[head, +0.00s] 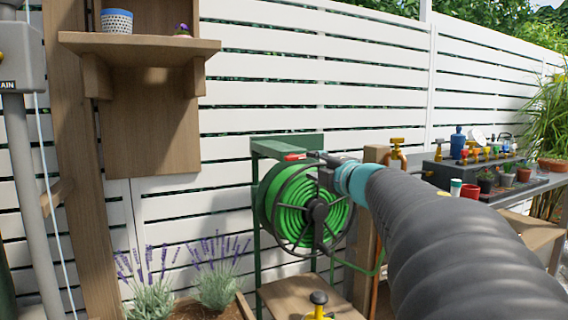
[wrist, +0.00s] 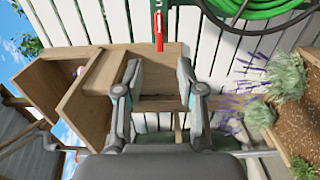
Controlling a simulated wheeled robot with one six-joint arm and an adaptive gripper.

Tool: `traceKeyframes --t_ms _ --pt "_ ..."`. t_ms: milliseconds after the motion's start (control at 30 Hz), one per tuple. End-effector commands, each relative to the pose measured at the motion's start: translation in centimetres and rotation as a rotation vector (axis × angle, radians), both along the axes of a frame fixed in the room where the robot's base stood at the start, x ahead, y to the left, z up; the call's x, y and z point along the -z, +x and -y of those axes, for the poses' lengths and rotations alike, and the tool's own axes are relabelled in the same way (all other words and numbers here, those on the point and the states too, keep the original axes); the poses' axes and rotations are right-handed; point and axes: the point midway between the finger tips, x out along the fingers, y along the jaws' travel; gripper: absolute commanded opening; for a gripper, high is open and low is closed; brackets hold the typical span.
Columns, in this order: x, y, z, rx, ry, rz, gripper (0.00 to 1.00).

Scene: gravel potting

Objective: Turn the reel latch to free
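The hose reel (head: 305,208), dark with coiled green hose, hangs in a green frame in the middle of the head view. Its latch (head: 293,157) is a small red lever lying roughly level near the top of the reel. In the wrist view the red latch (wrist: 159,32) stands beyond the fingertips, roughly in line with the gap between them. My gripper (wrist: 158,78) is open, with nothing between its fingers. In the head view my gripper (head: 318,156) is beside the latch's right end; its fingers are partly hidden by my arm, and contact cannot be told.
Lavender (head: 216,270) grows below, left of the reel. A brass tap (head: 397,152) on a wooden post and a bench with pots (head: 487,181) stand right. A white slatted fence (head: 300,90) is behind.

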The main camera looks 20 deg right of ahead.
Motion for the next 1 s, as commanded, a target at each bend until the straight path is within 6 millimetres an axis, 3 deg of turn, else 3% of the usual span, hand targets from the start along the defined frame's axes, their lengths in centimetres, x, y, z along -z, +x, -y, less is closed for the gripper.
traceKeyframes --t_ms 200,667,833,1000 --pt "0.0 -1.9 0.1 0.000 0.000 0.000 0.39" --pt "0.1 -2.1 0.8 0.030 0.013 -0.005 0.39" --pt "1.0 -2.5 5.3 0.239 0.149 0.002 0.39" --pt "5.7 -5.8 10.7 0.558 0.440 -0.014 0.39"
